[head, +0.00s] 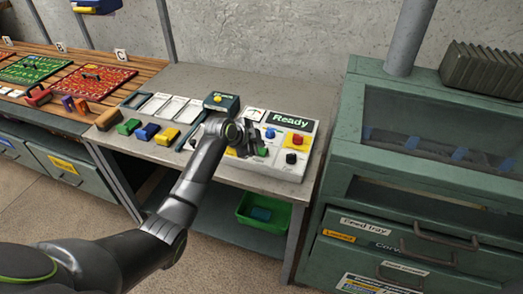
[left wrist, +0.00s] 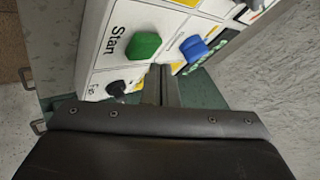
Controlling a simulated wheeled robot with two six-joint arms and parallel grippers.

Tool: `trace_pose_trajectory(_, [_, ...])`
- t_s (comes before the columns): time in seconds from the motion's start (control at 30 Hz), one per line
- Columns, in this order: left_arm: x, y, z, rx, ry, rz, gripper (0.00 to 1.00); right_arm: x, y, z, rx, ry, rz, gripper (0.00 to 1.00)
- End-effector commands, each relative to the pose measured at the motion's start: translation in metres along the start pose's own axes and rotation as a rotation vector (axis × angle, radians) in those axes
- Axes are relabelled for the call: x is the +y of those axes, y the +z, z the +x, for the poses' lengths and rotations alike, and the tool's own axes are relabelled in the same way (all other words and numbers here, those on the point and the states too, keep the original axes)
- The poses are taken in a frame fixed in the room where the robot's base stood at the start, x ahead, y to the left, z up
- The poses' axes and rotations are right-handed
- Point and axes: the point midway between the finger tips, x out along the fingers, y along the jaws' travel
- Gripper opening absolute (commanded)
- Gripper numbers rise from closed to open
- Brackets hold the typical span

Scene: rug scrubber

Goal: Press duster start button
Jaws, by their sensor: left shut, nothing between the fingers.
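The white control panel (head: 275,172) stands on the grey bench, with a lit "Ready" display (head: 290,119) at its top. My left gripper (head: 258,148) is over the panel's middle, shut and empty. In the left wrist view, the green button (left wrist: 143,46) sits beside a "Start" label (left wrist: 114,40). My left fingertips (left wrist: 162,70) are close to the green button and the blue button (left wrist: 193,48); I cannot tell whether they touch anything. My gripper and wrist hide part of the panel in the head view. My right gripper is out of view.
The panel also has a red button (head: 298,139) on yellow and a black knob (head: 291,158). A dark green box with a yellow button (head: 218,99) stands left of it. Coloured brushes (head: 148,131) line the bench's front edge. A green cabinet (head: 345,150) stands close on the right.

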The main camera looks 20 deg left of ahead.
Motion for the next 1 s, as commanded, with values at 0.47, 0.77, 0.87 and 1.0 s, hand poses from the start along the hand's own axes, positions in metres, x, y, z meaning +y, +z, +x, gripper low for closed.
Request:
trace_pose_trajectory(0.47, [0.0044, 0.0042, 0.0058, 0.000, 0.000, 0.000, 0.00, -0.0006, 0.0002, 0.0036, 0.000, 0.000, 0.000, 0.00])
trace_pose_trajectory(0.77, [0.0047, 0.0044, 0.0061, 0.000, 0.000, 0.000, 0.00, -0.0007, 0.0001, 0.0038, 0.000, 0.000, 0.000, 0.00])
trace_pose_trajectory(0.87, [0.0052, 0.0049, 0.0068, 0.000, 0.000, 0.000, 0.00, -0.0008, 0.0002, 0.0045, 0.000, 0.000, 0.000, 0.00])
trace_pose_trajectory(1.0, [0.0061, 0.0058, 0.0080, 0.000, 0.000, 0.000, 0.00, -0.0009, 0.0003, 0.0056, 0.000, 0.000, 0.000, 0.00])
